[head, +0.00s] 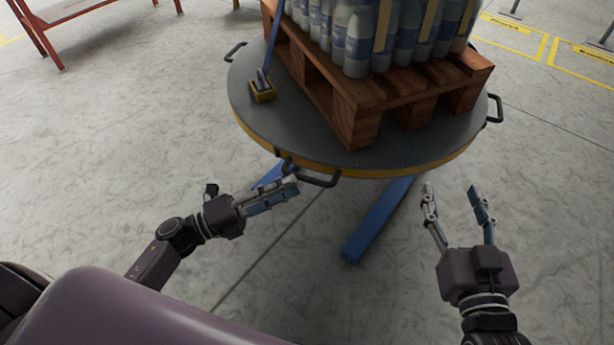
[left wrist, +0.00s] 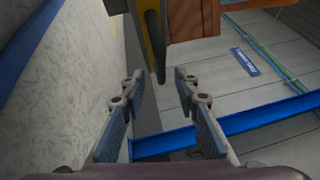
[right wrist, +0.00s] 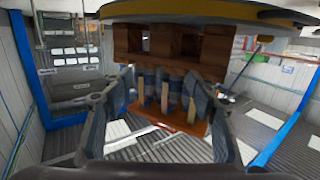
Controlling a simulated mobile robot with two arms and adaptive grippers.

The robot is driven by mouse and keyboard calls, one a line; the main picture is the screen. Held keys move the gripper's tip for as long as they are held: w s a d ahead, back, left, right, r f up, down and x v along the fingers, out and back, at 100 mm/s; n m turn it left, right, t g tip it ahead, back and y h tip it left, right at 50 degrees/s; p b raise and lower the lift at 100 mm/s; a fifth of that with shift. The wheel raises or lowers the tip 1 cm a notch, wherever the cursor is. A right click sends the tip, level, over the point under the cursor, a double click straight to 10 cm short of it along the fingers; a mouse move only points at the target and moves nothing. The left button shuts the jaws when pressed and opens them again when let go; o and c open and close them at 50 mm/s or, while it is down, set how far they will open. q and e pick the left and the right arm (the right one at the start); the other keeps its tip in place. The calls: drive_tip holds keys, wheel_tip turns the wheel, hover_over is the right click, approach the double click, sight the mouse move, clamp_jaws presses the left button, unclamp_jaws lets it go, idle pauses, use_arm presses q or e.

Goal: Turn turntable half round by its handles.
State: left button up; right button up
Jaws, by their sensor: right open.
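The round grey turntable (head: 222,102) has a yellow rim and carries a wooden pallet (head: 352,108). Dark handles stick out from its edge: a front one (head: 318,180), a right one (head: 496,108) and one at the far left (head: 234,51). My left gripper (head: 296,185) is beside the front handle. In the left wrist view its fingers are apart, with a dark handle bar (left wrist: 156,48) just ahead of the gap; I see no grip on it. My right gripper (head: 453,188) is open and empty, in front of the turntable and below the right handle.
Blue-capped grey bottles (head: 359,42) stand packed on the pallet. Blue floor beams (head: 378,222) reach out below. A red frame (head: 45,38) is at the back left. The floor left is clear.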

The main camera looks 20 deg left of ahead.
sight(307, 177)
use_arm(q)
drive_tip(key=shift+x, duration=2.75)
use_arm(e)
drive_tip(key=shift+w+a+r+t+y, duration=0.15)
drive_tip(key=shift+r+t, duration=0.2)
drive_tip(key=shift+r, duration=0.35)
drive_tip(key=shift+a+r+t+y, duration=0.15)
drive_tip(key=shift+r+t, duration=0.2)
drive_tip(key=shift+r, duration=0.3)
drive_tip(key=shift+d, duration=0.1)
use_arm(q)
clamp_jaws()
